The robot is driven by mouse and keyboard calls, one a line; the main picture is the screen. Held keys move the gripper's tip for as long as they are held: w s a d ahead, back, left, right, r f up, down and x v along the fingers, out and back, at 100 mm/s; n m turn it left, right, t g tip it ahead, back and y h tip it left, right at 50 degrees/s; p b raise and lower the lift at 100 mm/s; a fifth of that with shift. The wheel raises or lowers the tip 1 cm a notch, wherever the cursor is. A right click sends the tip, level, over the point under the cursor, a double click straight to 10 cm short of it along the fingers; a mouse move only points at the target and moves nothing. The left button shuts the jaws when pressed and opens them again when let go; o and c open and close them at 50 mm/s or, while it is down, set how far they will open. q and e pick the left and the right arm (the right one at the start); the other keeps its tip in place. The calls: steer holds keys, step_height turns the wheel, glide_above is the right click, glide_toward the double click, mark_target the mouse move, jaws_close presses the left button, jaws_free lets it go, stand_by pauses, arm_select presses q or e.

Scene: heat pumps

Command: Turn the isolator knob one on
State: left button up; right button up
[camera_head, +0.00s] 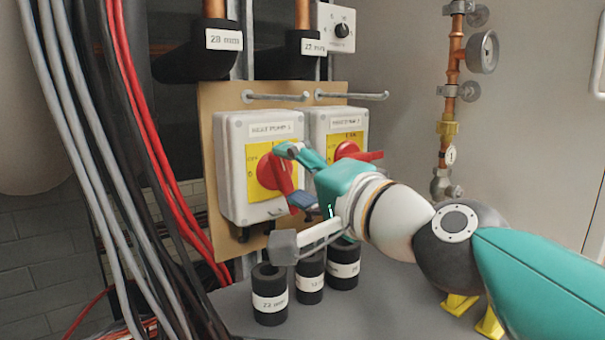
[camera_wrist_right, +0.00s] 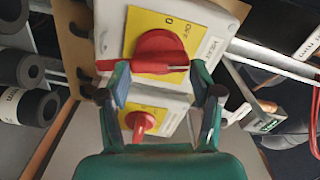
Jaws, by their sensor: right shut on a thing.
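Two white isolator boxes stand side by side on a tan board, the left isolator (camera_head: 231,180) and the right isolator (camera_head: 318,124). The left isolator has a red knob (camera_head: 265,166) on a yellow plate; its handle slants down to the right. My right gripper (camera_head: 294,174) is shut on this knob's handle, one finger on each side. In the right wrist view the red knob (camera_wrist_right: 160,48) sits between the fingertips (camera_wrist_right: 160,84). The right isolator's red knob (camera_head: 346,149) is partly hidden by my gripper. Box labels are too blurred to read surely. My left gripper is out of view.
Black insulated pipe stubs (camera_head: 269,303) stand below the boxes. Grey hooks (camera_head: 275,97) project above them. Red, grey and black cables hang at the left. A copper pipe with a gauge (camera_head: 483,52) runs up the wall at the right.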

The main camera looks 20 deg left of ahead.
steer(key=shift+w+d+m, duration=0.1)
steer(key=shift+m, duration=1.6)
steer(key=o, duration=1.1)
steer(key=shift+w+f, duration=0.15)
steer(key=shift+o, duration=0.2)
steer(key=v, duration=1.2)
